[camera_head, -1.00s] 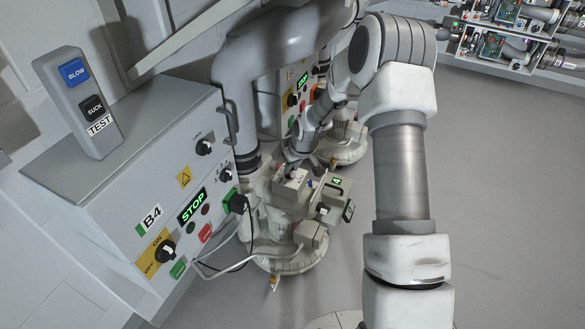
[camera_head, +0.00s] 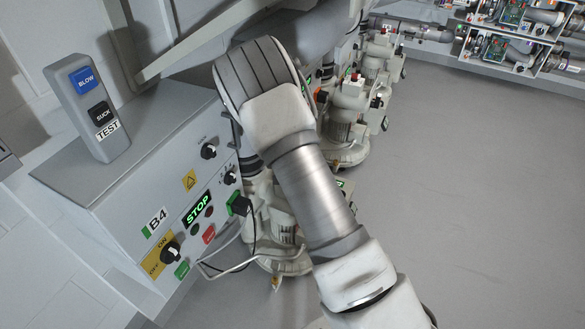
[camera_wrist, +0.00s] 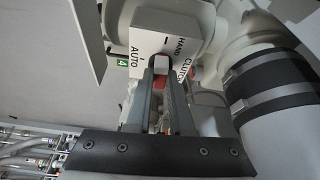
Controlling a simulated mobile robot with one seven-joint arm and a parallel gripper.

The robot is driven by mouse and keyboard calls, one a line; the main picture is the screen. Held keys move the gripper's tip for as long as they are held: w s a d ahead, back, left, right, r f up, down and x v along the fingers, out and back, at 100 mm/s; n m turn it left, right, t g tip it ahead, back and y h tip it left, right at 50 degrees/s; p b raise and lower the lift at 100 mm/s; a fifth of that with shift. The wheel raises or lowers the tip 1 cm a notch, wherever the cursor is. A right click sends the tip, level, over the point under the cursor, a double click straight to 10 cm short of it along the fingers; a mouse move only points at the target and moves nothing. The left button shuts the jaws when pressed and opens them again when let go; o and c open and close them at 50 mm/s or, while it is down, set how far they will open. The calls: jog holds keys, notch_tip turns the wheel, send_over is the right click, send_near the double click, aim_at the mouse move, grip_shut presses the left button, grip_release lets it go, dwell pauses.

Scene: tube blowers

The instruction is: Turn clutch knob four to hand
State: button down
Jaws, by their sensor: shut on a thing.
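In the wrist view, the clutch knob (camera_wrist: 160,66) is a small red part with a pale top, set on a white housing (camera_wrist: 152,48) lettered HAND, AUTO and CLUTCH. A green 4 label (camera_wrist: 122,62) shows at the housing's left side. My gripper (camera_wrist: 160,80) is shut on the knob, with one dark finger on each side of it. The fingers hide part of the knob, and I cannot tell which mark it points to. In the head view, my arm covers the gripper, the knob and most of blower four (camera_head: 283,262).
The B4 control box (camera_head: 150,185) stands left of the blower, with a lit STOP display (camera_head: 197,206) and a BLOW/SUCK test pendant (camera_head: 88,107) on top. A grey pipe (camera_wrist: 285,115) runs close to the right of my gripper. The floor (camera_head: 470,220) at right is clear.

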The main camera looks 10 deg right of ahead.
jog(key=shift+a+m, duration=0.1)
jog(key=shift+m, duration=0.5)
jog(key=c, duration=0.8)
grip_release()
jog(key=shift+h, duration=0.3)
jog(key=p+v, duration=0.6)
jog(key=v, duration=1.1)
jog(key=shift+w+r, duration=0.2)
jog(key=shift+r, duration=0.05)
